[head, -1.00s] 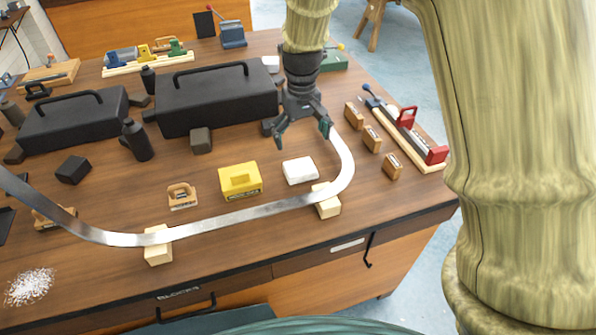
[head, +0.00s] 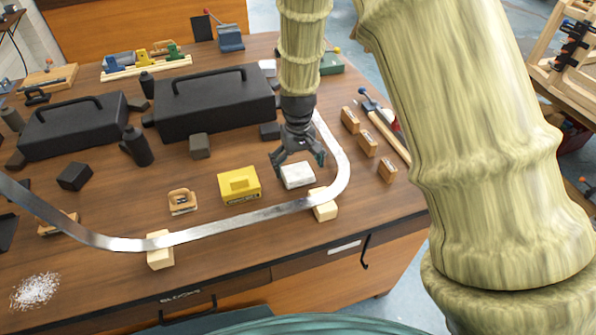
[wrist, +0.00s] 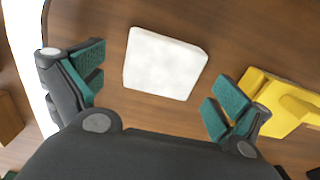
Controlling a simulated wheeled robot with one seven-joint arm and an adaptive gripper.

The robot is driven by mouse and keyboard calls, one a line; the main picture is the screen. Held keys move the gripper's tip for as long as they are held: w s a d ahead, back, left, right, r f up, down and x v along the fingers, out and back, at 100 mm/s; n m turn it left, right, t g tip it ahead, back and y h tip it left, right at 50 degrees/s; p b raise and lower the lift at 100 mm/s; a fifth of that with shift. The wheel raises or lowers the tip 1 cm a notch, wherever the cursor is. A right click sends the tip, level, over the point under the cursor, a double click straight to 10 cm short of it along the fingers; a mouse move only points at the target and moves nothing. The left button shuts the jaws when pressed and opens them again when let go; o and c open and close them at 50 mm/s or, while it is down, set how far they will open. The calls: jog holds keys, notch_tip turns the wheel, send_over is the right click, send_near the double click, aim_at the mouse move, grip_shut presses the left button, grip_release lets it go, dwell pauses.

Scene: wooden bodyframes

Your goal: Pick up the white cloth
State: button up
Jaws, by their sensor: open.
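The white cloth (head: 297,176) is a small folded, block-like square lying flat on the wooden table. It also shows in the wrist view (wrist: 164,63), top middle, unobstructed. My gripper (head: 298,168) is open and empty, just above the cloth in the head view. In the wrist view its two teal-padded fingers (wrist: 157,90) are spread wide, one to each side of the cloth. The cloth lies a little beyond the fingertips there, and I see no contact.
A yellow box (head: 239,184) sits left of the cloth. A curved metal strip (head: 225,222) on wooden blocks runs in front and to the right. Small wooden blocks (head: 368,143) stand further right. A black toolbox (head: 213,101) is behind.

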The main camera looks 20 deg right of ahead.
aim_at(298, 170)
jog(key=shift+f, duration=1.25)
jog(key=c, duration=1)
jog(key=shift+r, duration=0.1)
jog(key=shift+r+b, duration=1.15)
jog(key=shift+r, duration=3.8)
